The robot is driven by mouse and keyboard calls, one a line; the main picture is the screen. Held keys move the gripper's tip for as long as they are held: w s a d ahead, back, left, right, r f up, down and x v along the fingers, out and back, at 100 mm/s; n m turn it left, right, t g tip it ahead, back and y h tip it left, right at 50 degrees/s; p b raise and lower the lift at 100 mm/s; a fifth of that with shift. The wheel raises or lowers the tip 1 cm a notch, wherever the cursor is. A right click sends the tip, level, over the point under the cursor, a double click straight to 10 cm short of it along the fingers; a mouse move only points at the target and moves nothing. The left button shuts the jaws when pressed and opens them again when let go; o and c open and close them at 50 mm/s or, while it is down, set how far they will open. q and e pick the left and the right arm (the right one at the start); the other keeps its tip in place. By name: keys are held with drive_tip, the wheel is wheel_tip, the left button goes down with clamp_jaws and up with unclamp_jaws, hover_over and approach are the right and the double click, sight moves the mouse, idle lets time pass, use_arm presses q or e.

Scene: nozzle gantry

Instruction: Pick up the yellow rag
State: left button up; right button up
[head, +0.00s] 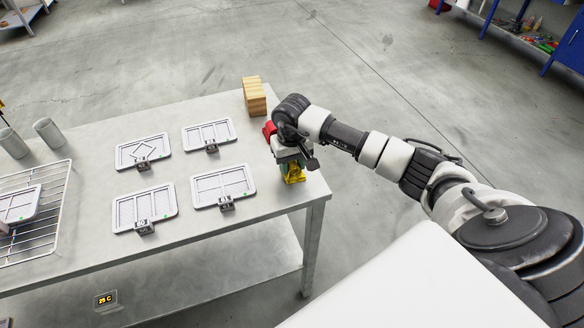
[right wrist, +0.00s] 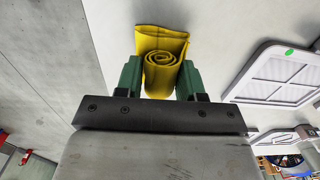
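The yellow rag (head: 293,173) is near the right end of the grey table (head: 262,205), under my right gripper (head: 291,165). In the right wrist view the rag (right wrist: 162,62) shows as a rolled cloth, its spiral end facing the camera. The green fingers of my right gripper (right wrist: 160,80) lie against the roll on both sides, and the cloth sticks out beyond the fingertips. Whether the rag still touches the table is hard to tell. My left gripper is not in view.
A wooden block (head: 255,96) stands at the table's back edge, and a red object (head: 269,130) is partly hidden behind my right wrist. Several framed plates (head: 224,187) lie left of the rag. A wire rack (head: 50,235) and grey cylinders (head: 48,131) are further left.

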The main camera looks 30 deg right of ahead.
drive_tip(key=c, duration=0.4)
drive_tip(key=shift+c, duration=0.2)
drive_tip(key=shift+r, duration=0.1)
drive_tip(key=shift+r, duration=0.45)
wheel_tip(320, 180, up, 3)
drive_tip(key=shift+w+d+b, duration=0.1)
drive_tip(key=shift+b, duration=0.75)
drive_tip(key=s+a+r+b, duration=0.2)
drive_tip(key=s+r, duration=0.5)
drive_tip(key=s, duration=0.4)
drive_tip(key=shift+s+a, duration=0.15)
drive_tip(key=shift+s, duration=0.15)
